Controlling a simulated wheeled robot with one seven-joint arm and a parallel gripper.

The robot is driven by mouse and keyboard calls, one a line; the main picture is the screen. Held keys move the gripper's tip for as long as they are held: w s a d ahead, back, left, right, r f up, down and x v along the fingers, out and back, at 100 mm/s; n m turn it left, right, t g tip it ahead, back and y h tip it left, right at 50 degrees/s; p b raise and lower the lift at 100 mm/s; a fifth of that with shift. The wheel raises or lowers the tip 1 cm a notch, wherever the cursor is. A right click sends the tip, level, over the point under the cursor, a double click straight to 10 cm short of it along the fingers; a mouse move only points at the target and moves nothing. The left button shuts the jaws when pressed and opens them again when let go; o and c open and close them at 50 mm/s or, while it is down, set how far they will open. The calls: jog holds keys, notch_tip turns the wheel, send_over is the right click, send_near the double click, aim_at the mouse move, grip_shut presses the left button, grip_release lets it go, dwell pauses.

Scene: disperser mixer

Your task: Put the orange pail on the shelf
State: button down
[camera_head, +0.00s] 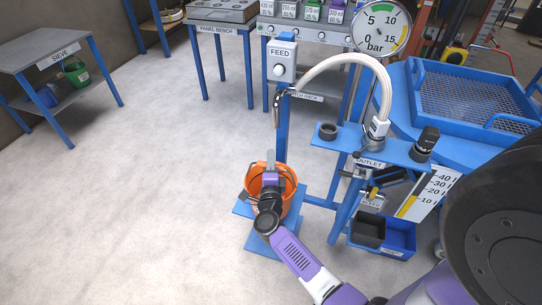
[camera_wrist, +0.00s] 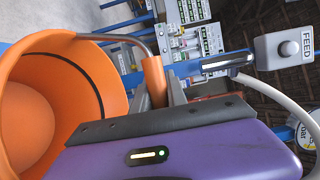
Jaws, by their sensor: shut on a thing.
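The orange pail (camera_head: 253,187) is at the small blue stand (camera_head: 245,237) below the feed spout; whether it touches the plate is hidden by my arm. My gripper (camera_head: 270,163) is over the pail, its fingers shut on the orange grip of the wire handle. In the wrist view the pail (camera_wrist: 105,85) opens to the left, looks empty inside, and the handle grip (camera_wrist: 153,78) sits between the fingers (camera_wrist: 160,97). A low shelf (camera_head: 62,101) under the sieve table at the left holds a blue pail (camera_head: 47,97) and a green pail (camera_head: 76,73).
A feed button box (camera_head: 282,62) stands on a post behind the pail. A white hose (camera_head: 345,60) arches to the outlet bracket (camera_head: 390,150) at the right. The floor (camera_head: 130,190) between stand and sieve table is clear.

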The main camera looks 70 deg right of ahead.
jog(key=w+d+f+b, duration=0.2)
jog(key=d+f, duration=0.1)
jog(key=d, duration=0.2)
jog(key=shift+w+d+f, duration=0.2)
jog(key=shift+w+d, duration=0.05)
jog(key=shift+d, duration=0.15)
jog(key=shift+f, duration=0.15)
jog(key=c, duration=1.3)
grip_release()
